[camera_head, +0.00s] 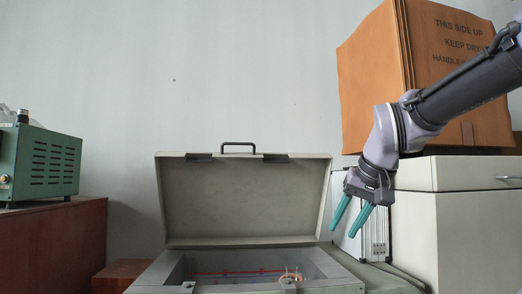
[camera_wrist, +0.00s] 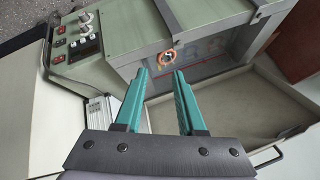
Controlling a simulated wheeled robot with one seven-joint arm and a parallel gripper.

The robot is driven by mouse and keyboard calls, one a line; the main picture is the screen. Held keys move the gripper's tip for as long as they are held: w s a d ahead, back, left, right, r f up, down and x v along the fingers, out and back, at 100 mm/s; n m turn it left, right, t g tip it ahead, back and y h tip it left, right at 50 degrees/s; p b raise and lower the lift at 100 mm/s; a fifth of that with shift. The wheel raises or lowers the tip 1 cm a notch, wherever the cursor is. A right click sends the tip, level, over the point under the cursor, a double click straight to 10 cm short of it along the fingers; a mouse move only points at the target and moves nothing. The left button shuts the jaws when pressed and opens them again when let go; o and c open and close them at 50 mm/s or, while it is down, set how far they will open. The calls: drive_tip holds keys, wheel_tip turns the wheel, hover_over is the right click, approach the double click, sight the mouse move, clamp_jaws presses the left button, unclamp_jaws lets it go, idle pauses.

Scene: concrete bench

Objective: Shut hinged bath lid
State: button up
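The bath (camera_head: 170,272) stands in front of me, a grey-green box with an open inside. Its hinged lid (camera_head: 245,200) stands raised and nearly upright at the back edge, inner face toward me. A dark handle (camera_head: 238,146) shows at the lid's top edge. In the wrist view the lid (camera_wrist: 235,112) slopes away at the right, with its handle (camera_wrist: 267,158) near the bottom. My gripper (camera_head: 343,231) has two teal fingers, parted and empty. It hangs beside the lid's right edge, apart from it, pointing down and left. The wrist view also shows the open fingers (camera_wrist: 160,72).
A large orange carton (camera_head: 430,85) sits on a pale cabinet (camera_head: 470,215) at the right. A green instrument (camera_head: 40,163) rests on a brown cabinet (camera_head: 50,235) at the left. A silver case (camera_head: 375,240) stands behind my fingers. The space above the bath looks clear.

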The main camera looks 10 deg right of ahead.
drive_tip(key=r, duration=0.1)
drive_tip(key=w+r, duration=0.2)
drive_tip(key=shift+w+a+r+n, duration=0.1)
drive_tip(key=shift+a+n, duration=0.15)
drive_tip(key=shift+n, duration=0.05)
clamp_jaws()
drive_tip(key=w+a+r+n+t+h, duration=0.1)
drive_tip(key=w+a+r, duration=0.6)
drive_tip(key=r, duration=0.4)
drive_tip(key=w+a+r+n, duration=0.1)
drive_tip(key=w+a+r, duration=0.4)
drive_tip(key=w+r, duration=0.45)
drive_tip(key=w+a+r+n+t+h, duration=0.1)
drive_tip(key=w+a+r, duration=0.6)
drive_tip(key=r, duration=0.4)
drive_tip(key=x, duration=0.7)
drive_tip(key=s+f+x, duration=0.1)
drive_tip(key=x, duration=0.2)
drive_tip(key=shift+w+d+f, duration=0.15)
drive_tip(key=shift+d+f, duration=0.1)
drive_tip(key=shift+f, duration=0.15)
drive_tip(key=shift+s+f, duration=0.3)
drive_tip(key=shift+f, duration=0.4)
